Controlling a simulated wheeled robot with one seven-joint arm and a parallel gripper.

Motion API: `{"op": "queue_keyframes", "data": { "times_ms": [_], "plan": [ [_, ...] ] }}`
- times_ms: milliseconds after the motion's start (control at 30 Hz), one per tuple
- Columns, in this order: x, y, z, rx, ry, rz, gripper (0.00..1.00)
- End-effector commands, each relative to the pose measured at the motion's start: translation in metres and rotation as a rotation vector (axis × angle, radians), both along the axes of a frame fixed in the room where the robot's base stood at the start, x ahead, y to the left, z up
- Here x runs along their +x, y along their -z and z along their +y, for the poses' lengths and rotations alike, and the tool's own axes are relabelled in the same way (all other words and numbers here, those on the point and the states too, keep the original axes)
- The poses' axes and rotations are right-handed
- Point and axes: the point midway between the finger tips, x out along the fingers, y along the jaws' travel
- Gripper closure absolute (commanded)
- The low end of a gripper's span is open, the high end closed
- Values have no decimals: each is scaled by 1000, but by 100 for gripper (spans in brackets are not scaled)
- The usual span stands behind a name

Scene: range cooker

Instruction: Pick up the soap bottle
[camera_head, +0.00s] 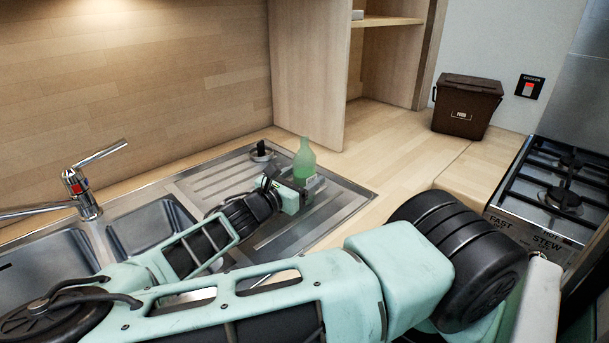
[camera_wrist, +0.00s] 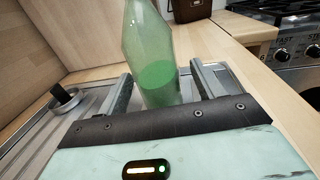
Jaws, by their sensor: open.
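The soap bottle (camera_head: 304,160) is green and translucent and stands upright on the metal drainboard beside the sink. In the wrist view the bottle (camera_wrist: 150,55) fills the upper middle, with darker green liquid in its lower part and its top cut off by the frame. My gripper (camera_wrist: 160,84) is open, with one finger on each side of the bottle's lower part. A gap shows on the right between bottle and finger; the left finger looks closer, and I cannot tell if it touches. In the head view my gripper (camera_head: 305,187) is at the bottle's base, partly hiding it.
A dark plug or knob (camera_head: 261,152) sits on the drainboard behind the bottle. The tap (camera_head: 85,190) and sink basins are at left. A wooden panel (camera_head: 308,70) rises behind the bottle. A brown food bin (camera_head: 466,105) and a gas hob (camera_head: 560,190) are at right, with clear worktop between.

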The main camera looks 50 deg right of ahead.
Motion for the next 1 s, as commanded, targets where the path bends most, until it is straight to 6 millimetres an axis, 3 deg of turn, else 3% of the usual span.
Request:
{"op": "queue_keyframes", "data": {
  "times_ms": [200, 467, 500, 700, 1000],
  "plan": [
    [2, 1, -28, -1, 1, 0, 32],
    [3, 2, -31, 1, -1, -1, 32],
    [3, 2, -31, 1, -1, -1, 35],
    [3, 2, -31, 1, -1, -1, 86],
    [3, 0, -31, 0, 0, -1, 86]
  ]
}}
